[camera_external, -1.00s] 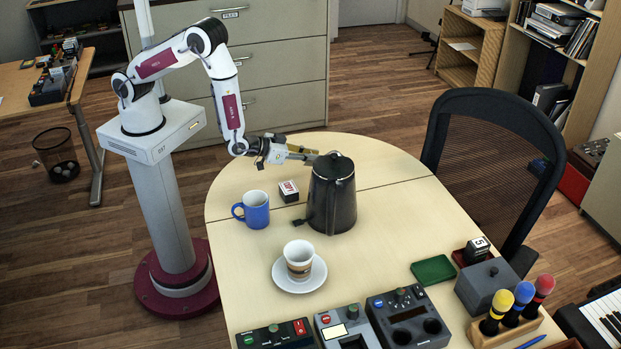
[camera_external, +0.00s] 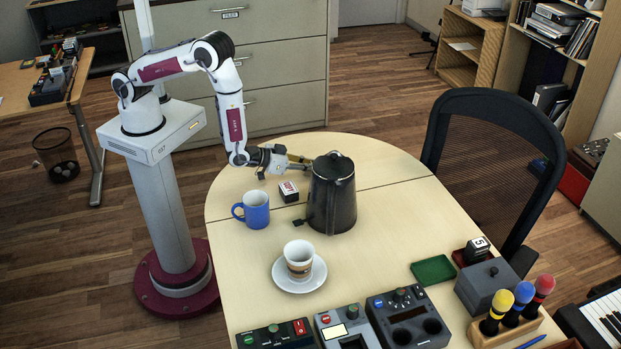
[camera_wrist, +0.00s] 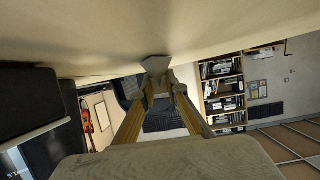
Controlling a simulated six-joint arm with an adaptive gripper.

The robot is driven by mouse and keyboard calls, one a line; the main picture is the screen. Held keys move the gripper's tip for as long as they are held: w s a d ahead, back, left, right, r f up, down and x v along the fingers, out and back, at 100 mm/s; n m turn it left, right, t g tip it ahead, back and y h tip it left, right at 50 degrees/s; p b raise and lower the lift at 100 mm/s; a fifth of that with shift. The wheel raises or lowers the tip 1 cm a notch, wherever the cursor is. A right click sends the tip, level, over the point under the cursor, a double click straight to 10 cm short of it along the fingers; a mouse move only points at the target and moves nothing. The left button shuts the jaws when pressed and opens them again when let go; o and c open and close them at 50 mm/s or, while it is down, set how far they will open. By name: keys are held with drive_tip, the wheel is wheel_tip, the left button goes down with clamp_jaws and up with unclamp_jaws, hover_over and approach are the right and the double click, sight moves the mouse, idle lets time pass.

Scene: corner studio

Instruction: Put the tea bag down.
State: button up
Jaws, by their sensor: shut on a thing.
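My gripper (camera_external: 306,164) is low over the far part of the table, beside the black kettle (camera_external: 332,200), with its fingers pointing right. It is shut on a small grey thing, which I take for the tea bag (camera_wrist: 155,65), at the fingertips in the wrist view. There the gripper (camera_wrist: 158,88) shows two yellowish fingers. The tea bag appears against the pale table surface (camera_wrist: 220,25); I cannot tell if it touches. In the external view the tea bag is not clearly visible.
A small white, red and black box (camera_external: 289,191) stands just in front of my gripper. A blue mug (camera_external: 254,209) is left of it, and a cup on a saucer (camera_external: 310,284) is nearer. The table's far right part (camera_external: 375,155) is clear.

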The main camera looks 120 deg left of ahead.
drive_tip(key=shift+f, duration=0.15)
drive_tip(key=o, duration=0.6)
drive_tip(key=shift+v, duration=6.05)
